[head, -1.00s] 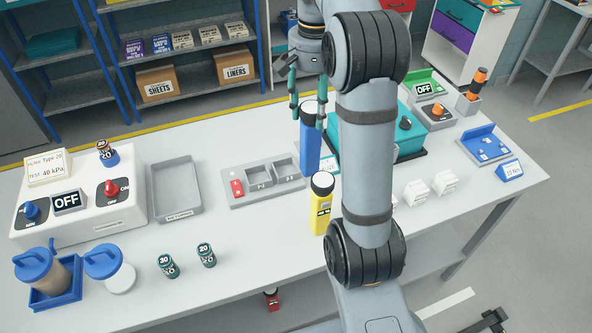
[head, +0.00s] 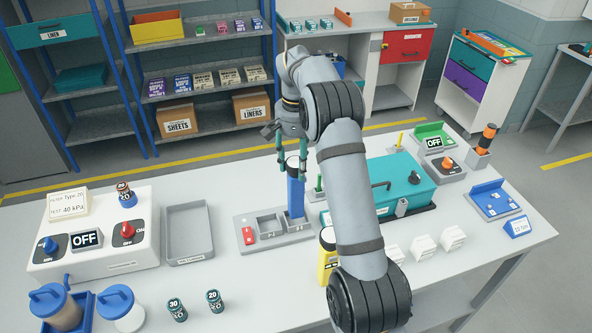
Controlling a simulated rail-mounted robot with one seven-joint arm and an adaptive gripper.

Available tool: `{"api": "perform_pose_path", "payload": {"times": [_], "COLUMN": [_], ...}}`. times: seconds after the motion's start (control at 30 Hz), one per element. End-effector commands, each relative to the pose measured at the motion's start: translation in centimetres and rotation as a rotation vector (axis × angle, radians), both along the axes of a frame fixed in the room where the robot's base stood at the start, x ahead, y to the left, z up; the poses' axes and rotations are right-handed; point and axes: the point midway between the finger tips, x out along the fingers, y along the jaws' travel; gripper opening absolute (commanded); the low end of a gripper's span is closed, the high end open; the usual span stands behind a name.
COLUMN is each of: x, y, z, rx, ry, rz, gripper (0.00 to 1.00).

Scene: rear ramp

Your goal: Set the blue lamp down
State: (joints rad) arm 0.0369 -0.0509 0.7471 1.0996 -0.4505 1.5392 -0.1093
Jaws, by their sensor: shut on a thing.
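The blue lamp (head: 295,195) is an upright blue cylinder with a pale top. My gripper (head: 292,165) is shut on its upper end, one teal finger on each side. The lamp's lower end shows at the right end of a grey holder (head: 247,248) with several compartments, by the rightmost one. I cannot tell whether its base touches the holder or hangs just above. A yellow lamp (head: 326,262) stands on the table to the front right, partly hidden by my arm.
An empty grey tray (head: 188,258) lies left of the holder. A teal case (head: 408,180) stands to the right, partly behind my arm. A white box with switches (head: 95,260) is at the left. Two small dark cans (head: 177,311) stand in front.

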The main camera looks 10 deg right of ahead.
Motion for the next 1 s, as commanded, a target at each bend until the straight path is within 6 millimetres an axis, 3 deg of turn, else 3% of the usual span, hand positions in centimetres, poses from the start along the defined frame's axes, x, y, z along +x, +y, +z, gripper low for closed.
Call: {"api": "perform_pose_path", "payload": {"times": [0.3,0.7,0.73,1.0], "x": [-0.1,0.0,-0.1,-0.1], "y": [0.0,0.0,0.0,0.0], "z": [-3.7,-4.3,-4.3,-4.2], "rx": [-0.001,0.000,-0.001,-0.001], "ry": [0.001,0.000,0.001,0.001], "rz": [0.001,0.000,0.000,0.000], "gripper": [0.00,0.00,0.45,0.60]}}
